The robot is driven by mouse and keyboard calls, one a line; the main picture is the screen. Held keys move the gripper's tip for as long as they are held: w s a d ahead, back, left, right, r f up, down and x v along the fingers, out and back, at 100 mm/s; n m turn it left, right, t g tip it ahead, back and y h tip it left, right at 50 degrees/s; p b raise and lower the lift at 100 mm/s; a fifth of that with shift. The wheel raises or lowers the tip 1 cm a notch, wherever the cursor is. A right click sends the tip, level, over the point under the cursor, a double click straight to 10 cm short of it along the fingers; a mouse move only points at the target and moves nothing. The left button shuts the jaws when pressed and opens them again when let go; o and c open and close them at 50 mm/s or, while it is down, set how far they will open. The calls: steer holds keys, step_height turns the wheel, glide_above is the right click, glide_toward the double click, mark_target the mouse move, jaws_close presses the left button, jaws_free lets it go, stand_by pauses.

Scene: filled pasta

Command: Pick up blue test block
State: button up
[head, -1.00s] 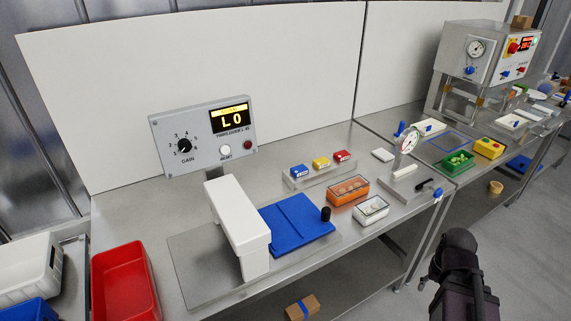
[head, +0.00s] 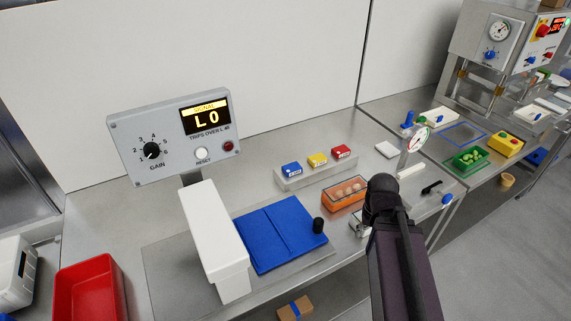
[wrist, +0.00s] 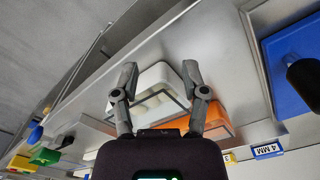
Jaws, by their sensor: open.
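The blue test block (head: 291,169) is at the left end of a small raised metal stand, beside a yellow block (head: 317,160) and a red block (head: 341,152). In the wrist view, the block labelled "4 MM" (wrist: 267,151) shows at the lower right, right of and apart from my gripper. My gripper (wrist: 159,72) is open and empty, with its fingers framing a white clear-lidded box (wrist: 160,80); I cannot tell the height gap. In the head view my arm covers the area right of the blue pad, and the gripper's fingers are hidden.
An orange box (head: 345,194) lies in front of the stand. The blue pad (head: 280,232) carries a black knob (head: 318,225) beside a white arch (head: 215,240). A dial gauge (head: 418,139) stands to the right. A red bin (head: 92,290) is at lower left.

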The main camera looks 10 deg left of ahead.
steer(key=shift+w+a, duration=0.3)
steer(key=shift+a, duration=0.05)
steer(key=o, duration=0.5)
steer(key=shift+w+a+r, duration=0.1)
steer(key=shift+o, duration=0.5)
steer(key=shift+w, duration=0.15)
steer(key=w+a+r+n+p, duration=0.2)
steer(key=w+a+n, duration=0.1)
steer(key=w+n, duration=0.1)
steer(key=w+a+r+n+p, duration=0.3)
steer(key=w+n, duration=0.1)
steer(key=w, duration=0.1)
steer(key=w+a+r+n+p, duration=0.2)
steer(key=w+a+n, duration=0.2)
steer(key=w, duration=0.1)
steer(key=shift+r+p, duration=0.25)
steer(key=shift+p, duration=0.05)
steer(key=w+a+r+n+p, duration=0.6)
steer(key=w+a+n, duration=0.5)
steer(key=a+n, duration=0.2)
steer(key=shift+a+r, duration=0.15)
steer(key=shift+r, duration=0.05)
steer(key=shift+w, duration=0.1)
